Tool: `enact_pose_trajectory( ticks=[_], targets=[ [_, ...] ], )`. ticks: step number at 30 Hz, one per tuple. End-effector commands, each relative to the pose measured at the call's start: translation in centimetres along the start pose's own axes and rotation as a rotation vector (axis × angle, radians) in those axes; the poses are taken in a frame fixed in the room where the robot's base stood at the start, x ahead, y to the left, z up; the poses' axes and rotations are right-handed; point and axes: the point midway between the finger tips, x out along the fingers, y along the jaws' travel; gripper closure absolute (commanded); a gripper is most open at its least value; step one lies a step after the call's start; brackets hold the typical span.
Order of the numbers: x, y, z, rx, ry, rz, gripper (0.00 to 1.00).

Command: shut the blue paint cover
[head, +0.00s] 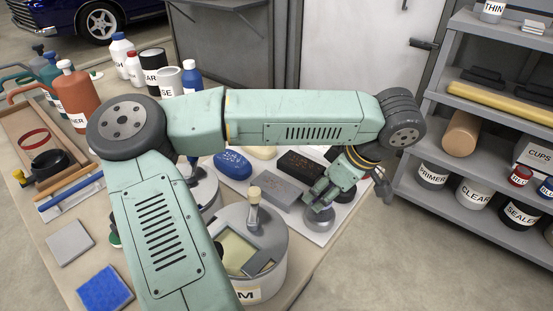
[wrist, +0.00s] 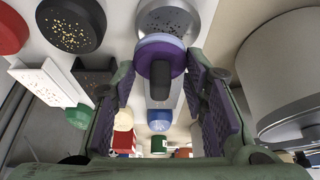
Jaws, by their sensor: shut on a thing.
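My gripper (head: 322,195) is low over the right end of the white board on the bench. In the wrist view its purple-padded fingers (wrist: 162,85) close around a round purple piece with a dark knob (wrist: 160,78). A speckled grey round thing (wrist: 168,18) lies just beyond it. In the head view a grey round piece (head: 319,215) shows under the fingertips. A small can with a blue label (head: 546,187) stands on the shelf at the far right, partly cut by the frame edge. I cannot make out whether its cover is open or shut.
A blue oval block (head: 232,163) and a dark speckled block (head: 299,164) lie on the white board (head: 315,236). A large grey pot (head: 272,285) stands in front. A red-labelled can (head: 520,175) is on the grey shelf. Floor is clear between bench and shelf.

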Motion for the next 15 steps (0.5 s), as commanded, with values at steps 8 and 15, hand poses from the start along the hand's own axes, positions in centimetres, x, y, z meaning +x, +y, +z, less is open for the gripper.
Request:
enact_pose_trajectory(
  ticks=[8,15],
  targets=[
    [-0.2,2.3,-0.3,0.0,-0.002,-0.001,0.86],
    [0.5,8.7,-0.9,-0.002,-0.001,-0.002,0.86]
  ],
)
